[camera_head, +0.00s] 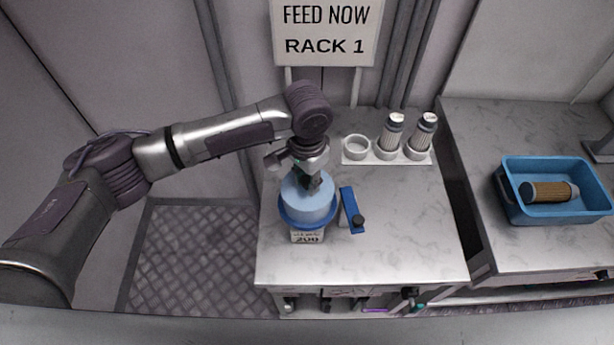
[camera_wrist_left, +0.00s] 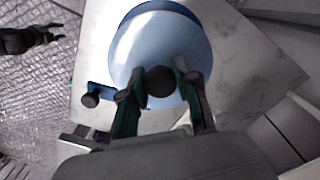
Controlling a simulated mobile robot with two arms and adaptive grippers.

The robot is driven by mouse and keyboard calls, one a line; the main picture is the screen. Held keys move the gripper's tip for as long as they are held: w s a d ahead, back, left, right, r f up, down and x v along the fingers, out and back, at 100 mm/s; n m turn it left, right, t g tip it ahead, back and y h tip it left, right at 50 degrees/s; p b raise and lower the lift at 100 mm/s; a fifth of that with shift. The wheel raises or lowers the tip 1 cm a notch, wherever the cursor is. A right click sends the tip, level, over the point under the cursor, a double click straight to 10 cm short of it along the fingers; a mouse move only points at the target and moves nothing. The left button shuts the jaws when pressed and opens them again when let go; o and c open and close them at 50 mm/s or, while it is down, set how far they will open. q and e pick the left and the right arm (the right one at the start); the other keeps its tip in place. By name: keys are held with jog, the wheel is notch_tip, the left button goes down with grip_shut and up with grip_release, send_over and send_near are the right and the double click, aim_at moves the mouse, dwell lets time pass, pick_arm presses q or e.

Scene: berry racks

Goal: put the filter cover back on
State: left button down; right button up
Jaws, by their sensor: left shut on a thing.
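The filter cover (camera_head: 308,196) is a light blue round cap with a dark knob on top. It sits over a darker blue round housing (camera_head: 307,223) at the left of the marble counter. Whether it is fully seated or slightly above the housing, I cannot tell. My left gripper (camera_head: 314,183) comes down from above and is shut on the cover's knob. The left wrist view shows the two fingers on either side of the dark knob (camera_wrist_left: 161,81), with the cover (camera_wrist_left: 150,50) beneath. A dark gripper-like shape (camera_wrist_left: 30,40) shows over the floor there, probably my right gripper.
A blue bar with a black knob (camera_head: 351,211) is right of the housing; a "200" label (camera_head: 307,238) is in front. A white rack (camera_head: 372,157) holds two pale filters and an empty cup. A blue bin (camera_head: 561,216) holds a brown filter (camera_head: 549,191). The counter's front right is clear.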

pick_arm(q)
jog(key=c, duration=0.8)
grip_release()
jog(key=shift+o, duration=0.2)
jog(key=shift+r, duration=0.3)
notch_tip(320, 180, up, 12)
jog(key=shift+f, duration=0.25)
